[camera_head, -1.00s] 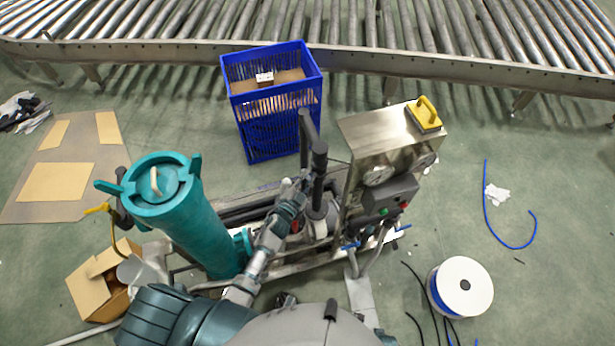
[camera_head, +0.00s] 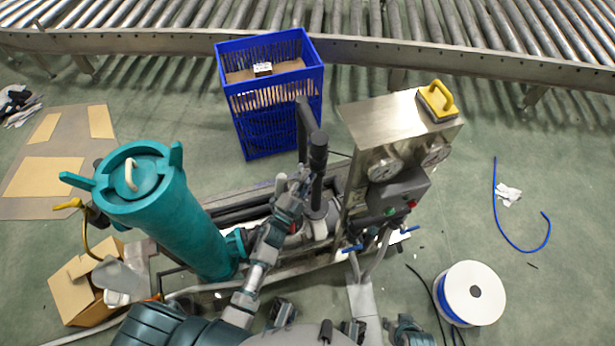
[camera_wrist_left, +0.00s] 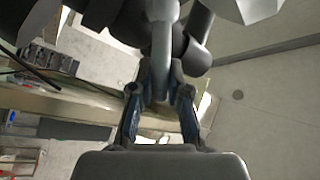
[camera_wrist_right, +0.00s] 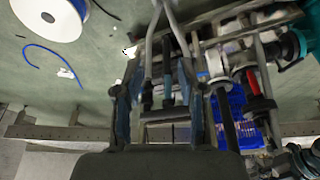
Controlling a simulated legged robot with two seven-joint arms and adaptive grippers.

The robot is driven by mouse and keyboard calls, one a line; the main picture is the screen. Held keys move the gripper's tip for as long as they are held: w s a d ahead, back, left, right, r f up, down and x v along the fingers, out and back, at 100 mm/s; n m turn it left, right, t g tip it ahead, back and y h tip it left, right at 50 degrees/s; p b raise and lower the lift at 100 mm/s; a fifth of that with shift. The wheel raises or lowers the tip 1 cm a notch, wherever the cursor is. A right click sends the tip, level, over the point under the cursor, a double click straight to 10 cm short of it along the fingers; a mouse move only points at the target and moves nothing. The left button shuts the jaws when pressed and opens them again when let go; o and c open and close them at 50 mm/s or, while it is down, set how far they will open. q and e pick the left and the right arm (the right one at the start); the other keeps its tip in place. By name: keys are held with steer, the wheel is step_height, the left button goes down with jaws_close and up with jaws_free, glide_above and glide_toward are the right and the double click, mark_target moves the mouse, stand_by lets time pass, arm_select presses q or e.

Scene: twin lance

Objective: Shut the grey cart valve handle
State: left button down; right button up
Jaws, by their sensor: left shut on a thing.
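The grey valve handle (camera_wrist_left: 160,45) is a rounded bar in the left wrist view, between the fingertips of my left gripper (camera_wrist_left: 160,80), which is shut on it. In the head view my left gripper (camera_head: 293,192) reaches in beside the cart's black upright pipe. A pale grey end (camera_head: 281,184), perhaps the handle's, shows beside it; the rest is hidden by the gripper. My right gripper (camera_wrist_right: 163,95) is open in the right wrist view, its fingers wide apart, with cart pipes beyond. I cannot see anything held in it.
The teal filter vessel (camera_head: 145,205) stands left of my left arm. The steel gauge box (camera_head: 395,125), with a yellow-handled block (camera_head: 437,98) on top, stands to the right. A blue crate (camera_head: 268,125) is behind. A cable spool (camera_head: 470,293) lies on open floor at right.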

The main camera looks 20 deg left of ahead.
arm_select(q)
steer(key=shift+s+a+f+m+t+h+b, duration=0.15)
steer(key=shift+f+m+b, duration=0.1)
steer(key=shift+f+b, duration=0.25)
steer(key=shift+w+a+f+m+t+h+b, duration=0.15)
steer(key=shift+f+m+b, duration=0.15)
steer(key=shift+b, duration=0.3)
steer(key=shift+s+d+f+m+b, duration=0.1)
steer(key=shift+f+m+b, duration=0.25)
steer(key=shift+b, duration=0.5)
arm_select(e)
steer(key=w+a+r+t+y, duration=0.1)
steer(key=w+a+r+t, duration=0.1)
steer(key=w+t, duration=0.3)
steer(key=w+a+r+t+y, duration=0.1)
steer(key=w+a+r+t, duration=0.15)
steer(key=w, duration=0.45)
arm_select(q)
steer(key=shift+f+m+t+h+b, duration=0.15)
steer(key=shift+m+t+h+b, duration=0.45)
steer(key=shift+m+h+b, duration=1.45)
arm_select(e)
steer(key=w+a+r+t+y, duration=0.2)
steer(key=w+r+t, duration=0.1)
steer(key=r+t, duration=0.8)
steer(key=shift+a+r+b, duration=0.15)
steer(key=shift+r+b, duration=0.2)
steer(key=shift+r, duration=0.2)
